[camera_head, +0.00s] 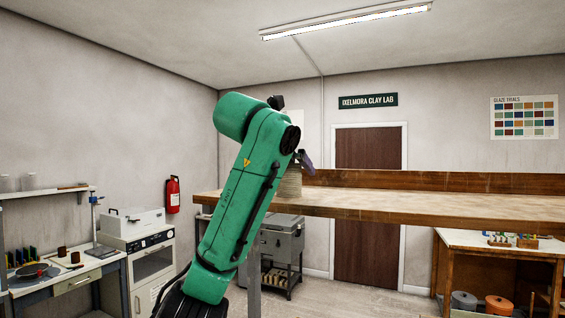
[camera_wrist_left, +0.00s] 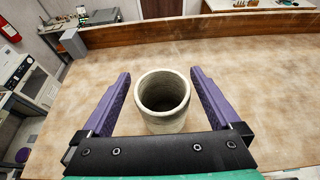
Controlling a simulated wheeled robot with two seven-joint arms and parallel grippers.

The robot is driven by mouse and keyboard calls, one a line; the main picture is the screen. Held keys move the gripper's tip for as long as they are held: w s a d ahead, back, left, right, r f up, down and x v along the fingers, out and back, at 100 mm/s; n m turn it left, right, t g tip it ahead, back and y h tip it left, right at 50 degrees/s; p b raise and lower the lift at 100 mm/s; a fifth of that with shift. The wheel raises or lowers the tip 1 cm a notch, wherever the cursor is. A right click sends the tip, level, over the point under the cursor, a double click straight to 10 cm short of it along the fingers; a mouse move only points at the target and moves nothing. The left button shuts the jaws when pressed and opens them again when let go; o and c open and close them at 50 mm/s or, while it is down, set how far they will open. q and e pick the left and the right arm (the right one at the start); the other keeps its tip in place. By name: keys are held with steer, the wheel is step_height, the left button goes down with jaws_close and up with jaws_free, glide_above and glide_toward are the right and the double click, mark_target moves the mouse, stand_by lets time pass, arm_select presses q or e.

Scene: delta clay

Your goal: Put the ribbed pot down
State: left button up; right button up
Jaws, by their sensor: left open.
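The ribbed pot (camera_wrist_left: 163,122) is a pale beige, round, open-topped vessel. It stands upright on the wooden bench top (camera_wrist_left: 255,75) in the left wrist view. In the head view the pot (camera_head: 291,184) shows its ribbed side near the bench's left end, partly hidden by my green left arm. My left gripper (camera_wrist_left: 161,88) is open, with one purple finger on each side of the pot and a gap visible on both sides. In the head view only a bit of the left gripper (camera_head: 304,161) shows beside the pot. My right gripper is not in view.
A raised wooden board (camera_head: 430,182) runs along the bench's back edge. The bench top (camera_head: 400,203) right of the pot is clear. A low table (camera_head: 500,242) with small items stands below at right. A white oven-like unit (camera_head: 150,262) and a side table stand at left.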

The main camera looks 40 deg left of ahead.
arm_select(q)
steer(key=b+v, duration=0.3)
steer(key=v, duration=0.8)
steer(key=shift+w+d+f, duration=0.1)
